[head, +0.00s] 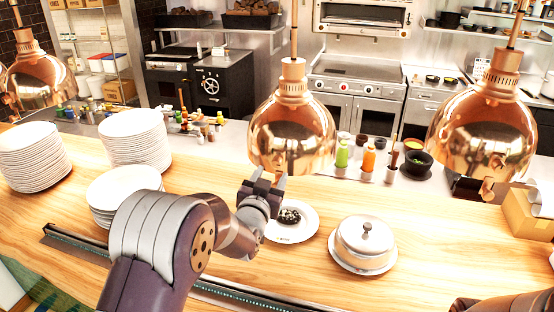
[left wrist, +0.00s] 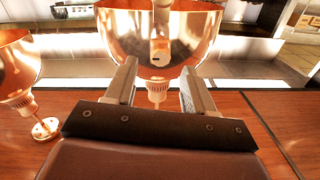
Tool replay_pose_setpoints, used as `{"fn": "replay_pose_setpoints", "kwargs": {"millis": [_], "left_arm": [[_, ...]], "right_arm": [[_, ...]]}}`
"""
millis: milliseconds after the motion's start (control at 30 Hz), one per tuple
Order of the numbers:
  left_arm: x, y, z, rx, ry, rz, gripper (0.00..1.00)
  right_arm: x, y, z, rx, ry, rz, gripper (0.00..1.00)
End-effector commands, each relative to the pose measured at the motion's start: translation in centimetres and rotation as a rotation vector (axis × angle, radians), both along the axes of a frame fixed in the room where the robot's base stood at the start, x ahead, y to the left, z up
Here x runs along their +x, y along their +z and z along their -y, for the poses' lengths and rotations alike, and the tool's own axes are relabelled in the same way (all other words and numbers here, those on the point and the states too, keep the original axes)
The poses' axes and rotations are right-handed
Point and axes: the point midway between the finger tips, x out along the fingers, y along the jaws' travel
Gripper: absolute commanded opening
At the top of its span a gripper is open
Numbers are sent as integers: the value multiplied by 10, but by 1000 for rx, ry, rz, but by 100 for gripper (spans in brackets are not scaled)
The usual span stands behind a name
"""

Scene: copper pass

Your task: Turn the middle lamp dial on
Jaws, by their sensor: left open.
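The middle lamp (head: 290,130) is a shiny copper dome with a ribbed neck, hanging over the counter. My left gripper (head: 264,180) is just below its lower left rim, with its jaws raised. In the left wrist view the left gripper (left wrist: 158,88) is open and empty, its two fingers spread in front of a copper dome (left wrist: 120,30) and its ribbed neck. A pale piece with a small dark mark (left wrist: 160,52) shows against that dome; I cannot tell whether it is the dial or a reflection. Contact is not visible.
Copper lamps hang at right (head: 485,130) and left (head: 40,80). Below stand a plate with dark food (head: 300,230), a silver cloche (head: 365,240) and plate stacks (head: 135,140). Sauce bottles (head: 368,158) stand behind the middle lamp. Bare wooden counter (head: 440,240) lies at right.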

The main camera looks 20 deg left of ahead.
Motion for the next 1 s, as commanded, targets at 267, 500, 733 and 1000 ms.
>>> {"fn": "replay_pose_setpoints", "kwargs": {"millis": [267, 500, 733, 1000], "left_arm": [[40, 2, 0, 0, 0, -1, 54], [44, -1, 0, 0, 0, 0, 54], [43, 0, 0, 0, 0, -1, 2], [43, -2, 0, -15, 0, -2, 0]], "right_arm": [[0, 22, 0, 0, 0, 0, 50], [0, 22, 0, 0, 0, -1, 50], [0, 22, 0, 0, 0, 0, 50], [0, 18, 0, 0, 0, 0, 50]]}}
